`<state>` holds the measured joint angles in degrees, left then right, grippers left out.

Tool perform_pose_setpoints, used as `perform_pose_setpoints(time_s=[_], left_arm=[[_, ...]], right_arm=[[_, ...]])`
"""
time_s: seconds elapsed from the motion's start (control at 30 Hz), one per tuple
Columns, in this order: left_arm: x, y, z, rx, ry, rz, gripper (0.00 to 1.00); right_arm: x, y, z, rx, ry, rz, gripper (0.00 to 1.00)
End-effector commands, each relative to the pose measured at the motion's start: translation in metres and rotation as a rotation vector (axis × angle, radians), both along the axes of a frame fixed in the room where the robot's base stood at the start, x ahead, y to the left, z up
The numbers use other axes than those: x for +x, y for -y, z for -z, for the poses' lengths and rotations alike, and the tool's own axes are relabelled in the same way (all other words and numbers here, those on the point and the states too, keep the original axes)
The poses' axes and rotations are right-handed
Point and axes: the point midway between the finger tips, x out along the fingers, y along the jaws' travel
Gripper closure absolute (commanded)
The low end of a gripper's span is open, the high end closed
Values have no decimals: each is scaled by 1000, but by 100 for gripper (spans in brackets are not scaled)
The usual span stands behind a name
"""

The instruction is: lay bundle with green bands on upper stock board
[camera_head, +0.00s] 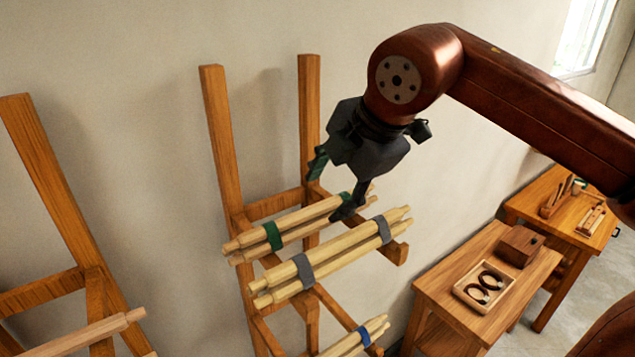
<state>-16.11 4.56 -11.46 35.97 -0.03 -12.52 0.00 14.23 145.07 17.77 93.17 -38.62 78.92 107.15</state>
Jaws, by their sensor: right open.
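The bundle with green bands (297,227) is a set of pale wooden rods with a green band near each end. It lies across the upper arms of the wooden rack, on the wall side, with a grey-banded bundle (330,257) beside it in front. My right gripper (332,190) is open above the far end of the green-banded bundle, its fingers pointing down. One fingertip overlaps the bundle near its far green band; I cannot tell whether it touches. My left gripper is not in view. I cannot tell which board is the upper stock board.
A blue-banded bundle (358,339) lies on a lower level of the rack (222,150). Another rack with a rod (85,335) stands at the left. A low table (428,285) with a tray (459,292) and box (519,246) stands right, another table (561,226) behind it.

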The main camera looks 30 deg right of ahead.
Motion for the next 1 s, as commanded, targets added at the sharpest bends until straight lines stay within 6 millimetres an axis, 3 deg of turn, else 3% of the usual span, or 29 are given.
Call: perform_pose_setpoints(time_s=[0.37, 0.47, 0.73, 1.0], left_arm=[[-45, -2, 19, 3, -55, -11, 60], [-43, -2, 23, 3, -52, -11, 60], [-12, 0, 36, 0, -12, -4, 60], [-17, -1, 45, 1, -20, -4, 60]], right_arm=[[25, -7, 35, 0, -3, -15, 48], [31, -8, 45, 0, -3, -14, 48], [47, -8, 71, 0, -2, -12, 48], [58, -9, 87, 1, -1, -10, 48]])
